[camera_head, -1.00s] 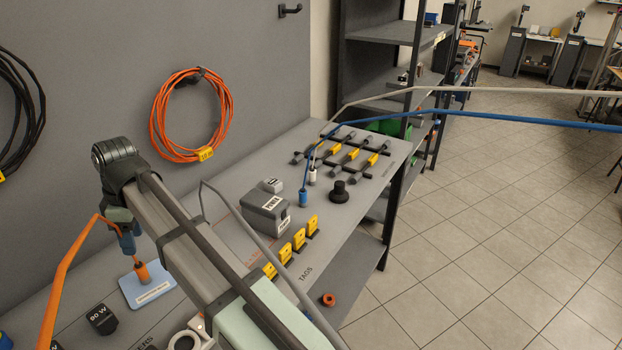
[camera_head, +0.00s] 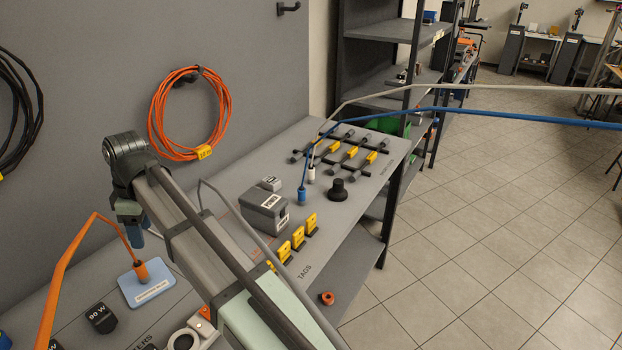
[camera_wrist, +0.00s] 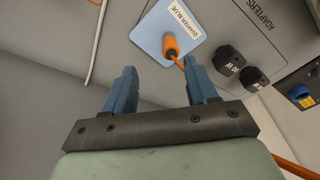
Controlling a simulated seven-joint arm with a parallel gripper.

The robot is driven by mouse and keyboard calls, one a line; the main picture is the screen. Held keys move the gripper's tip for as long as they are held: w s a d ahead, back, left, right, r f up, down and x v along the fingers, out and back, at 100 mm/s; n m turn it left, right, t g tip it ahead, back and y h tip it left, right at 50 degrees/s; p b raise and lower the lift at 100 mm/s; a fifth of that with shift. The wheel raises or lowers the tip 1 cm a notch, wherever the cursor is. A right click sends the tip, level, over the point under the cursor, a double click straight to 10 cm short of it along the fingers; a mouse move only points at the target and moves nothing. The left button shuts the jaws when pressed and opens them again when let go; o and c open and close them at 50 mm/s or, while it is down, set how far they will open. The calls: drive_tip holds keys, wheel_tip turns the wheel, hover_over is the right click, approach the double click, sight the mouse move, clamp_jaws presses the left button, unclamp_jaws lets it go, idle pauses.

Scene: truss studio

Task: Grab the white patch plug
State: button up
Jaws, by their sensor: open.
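The white patch plug (camera_head: 311,174) stands upright on the grey bench, in the middle of the head view, with a pale cable rising from its top. The blue plug (camera_head: 301,196) stands just in front of it. My gripper (camera_head: 135,236) is at the left, well apart from the white plug, above the orange plug (camera_head: 141,272) on its light blue pad (camera_head: 153,292). In the wrist view my gripper (camera_wrist: 159,64) has its two blue fingers apart with nothing held. The orange plug (camera_wrist: 171,45) shows beyond the gap between them. The white plug is not in the wrist view.
A grey box (camera_head: 264,210) and a black knob (camera_head: 338,191) stand near the white plug. Yellow tags (camera_head: 298,238) line the bench's front. The pale and blue cables run off to the right. Clips with yellow labels (camera_head: 351,152) lie behind.

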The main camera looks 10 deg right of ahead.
drive_tip(key=w+d+m, duration=0.3)
drive_tip(key=w+d, duration=0.6)
drive_tip(key=d, duration=0.5)
drive_tip(key=w+d+m, duration=0.2)
drive_tip(key=w+d, duration=0.7)
drive_tip(key=d, duration=0.5)
drive_tip(key=w+d+m, duration=0.3)
drive_tip(key=w+d, duration=0.5)
drive_tip(key=d, duration=0.7)
drive_tip(key=m+h, duration=0.2)
drive_tip(key=m, duration=0.2)
hover_over(311, 168)
drive_tip(key=f, duration=0.8)
drive_tip(key=shift+a, duration=0.4)
drive_tip(key=shift+s+d+f, duration=0.1)
drive_tip(key=shift+d+f, duration=0.1)
drive_tip(key=shift+f, duration=1.15)
drive_tip(key=shift+s+d+f, duration=0.1)
drive_tip(key=shift+d+f, duration=0.05)
drive_tip(key=shift+f, duration=1.2)
drive_tip(key=shift+w, duration=0.1)
clamp_jaws()
